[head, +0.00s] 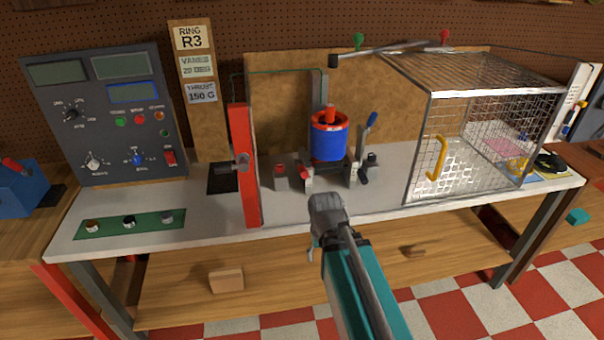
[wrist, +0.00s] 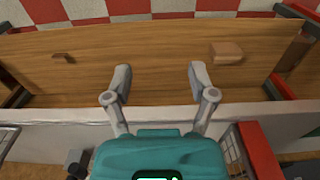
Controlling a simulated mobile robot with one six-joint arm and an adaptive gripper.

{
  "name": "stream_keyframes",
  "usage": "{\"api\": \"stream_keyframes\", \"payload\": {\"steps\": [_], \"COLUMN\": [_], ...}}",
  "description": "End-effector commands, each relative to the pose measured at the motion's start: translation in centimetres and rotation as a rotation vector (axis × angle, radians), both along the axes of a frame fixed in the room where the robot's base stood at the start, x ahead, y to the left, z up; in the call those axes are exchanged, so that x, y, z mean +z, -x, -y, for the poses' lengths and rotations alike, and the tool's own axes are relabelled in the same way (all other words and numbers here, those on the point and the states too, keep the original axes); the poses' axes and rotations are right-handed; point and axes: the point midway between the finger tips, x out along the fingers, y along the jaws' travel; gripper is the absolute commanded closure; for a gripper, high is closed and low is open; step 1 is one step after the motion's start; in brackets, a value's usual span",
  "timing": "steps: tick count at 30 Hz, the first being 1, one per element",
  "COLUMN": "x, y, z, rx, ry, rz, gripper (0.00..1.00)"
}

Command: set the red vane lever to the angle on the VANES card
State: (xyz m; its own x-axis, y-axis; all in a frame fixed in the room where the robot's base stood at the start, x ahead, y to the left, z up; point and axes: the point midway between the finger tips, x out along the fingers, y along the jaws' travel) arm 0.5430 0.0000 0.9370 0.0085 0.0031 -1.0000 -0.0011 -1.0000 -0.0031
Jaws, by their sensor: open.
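The VANES card (head: 197,67) on the wooden post reads 20 DEG. The ducted rotor, with its blue duct (head: 329,145) and red rim, stands on a mount at the middle of the bench. A small red-tipped part (head: 304,172) sits low in front of it at the left and may be the red vane lever; its angle is too small to read. My gripper (head: 326,215) is in front of the rotor near the bench's front edge, apart from these parts. In the wrist view my gripper (wrist: 160,78) is open and empty; no lever is identifiable there.
A tall red upright (head: 243,165) with a grey clamp stands left of the rotor. A blue-handled lever (head: 369,128) stands at its right. A wire cage (head: 470,145) with a yellow handle is farther right. Brown blocks (head: 226,281) lie on the lower shelf. The bench's front strip is mostly clear.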

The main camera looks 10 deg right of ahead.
Motion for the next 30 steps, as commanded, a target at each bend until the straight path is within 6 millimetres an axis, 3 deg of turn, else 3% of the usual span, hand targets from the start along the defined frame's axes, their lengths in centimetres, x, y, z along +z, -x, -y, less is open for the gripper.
{"api": "stream_keyframes", "payload": {"steps": [8,24,30], "x": [3.9,15.4,18.4], "y": [-4.3,-17.9,-21.6], "z": [0.7,1.8,2.3], "rx": [-0.016,-0.070,-0.089], "ry": [-0.029,-0.129,-0.155], "rz": [0.062,0.288,0.355], "gripper": [0.27,0.27,0.27]}}
